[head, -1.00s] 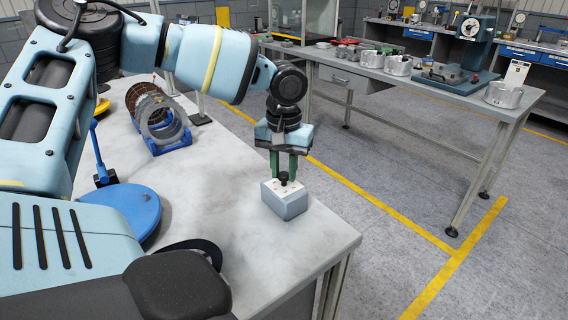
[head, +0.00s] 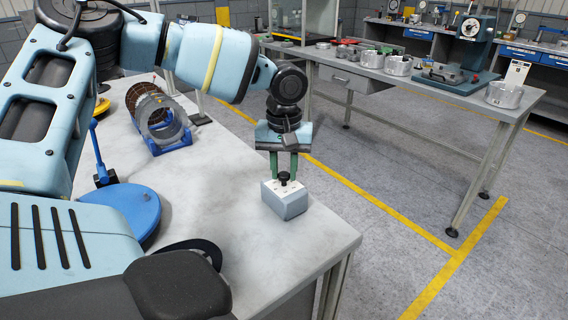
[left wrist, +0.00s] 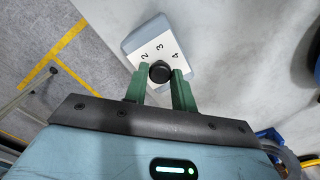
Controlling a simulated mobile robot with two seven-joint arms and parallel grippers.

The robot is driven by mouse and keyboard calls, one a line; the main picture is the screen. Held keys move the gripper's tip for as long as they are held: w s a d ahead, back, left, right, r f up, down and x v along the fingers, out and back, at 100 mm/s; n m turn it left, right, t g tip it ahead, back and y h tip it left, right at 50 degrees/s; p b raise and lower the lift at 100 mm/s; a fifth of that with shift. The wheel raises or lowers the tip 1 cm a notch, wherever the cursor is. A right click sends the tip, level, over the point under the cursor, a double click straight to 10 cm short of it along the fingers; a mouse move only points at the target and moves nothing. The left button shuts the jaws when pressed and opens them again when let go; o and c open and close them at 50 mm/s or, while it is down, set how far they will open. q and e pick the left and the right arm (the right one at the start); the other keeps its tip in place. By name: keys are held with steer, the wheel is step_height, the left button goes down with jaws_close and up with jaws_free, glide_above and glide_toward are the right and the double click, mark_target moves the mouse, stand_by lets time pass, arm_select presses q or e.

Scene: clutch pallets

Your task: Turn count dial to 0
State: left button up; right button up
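The count dial (head: 286,202) is a small grey box with a white top, near the right edge of the workbench. Its round black knob (left wrist: 160,72) stands up from the top. In the left wrist view the numbers 2, 3 and 4 show beside the knob; the rest of the scale and any pointer mark are hidden or too small to read. My left gripper (head: 284,172) points down over the dial. Its green fingers, also in the left wrist view (left wrist: 159,80), are apart on either side of the knob and look open. My right gripper is not in view.
A blue round disc (head: 128,212) and a ring-shaped part on a blue cradle (head: 172,143) stand to the left on the same bench (head: 215,185). The bench edge is close right of the dial. Another bench with metal parts stands beyond the aisle.

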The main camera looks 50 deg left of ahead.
mark_target(284, 174)
arm_select(q)
steer(key=o, duration=0.4)
steer(key=shift+r, duration=3.95)
steer(key=shift+d+f, duration=0.1)
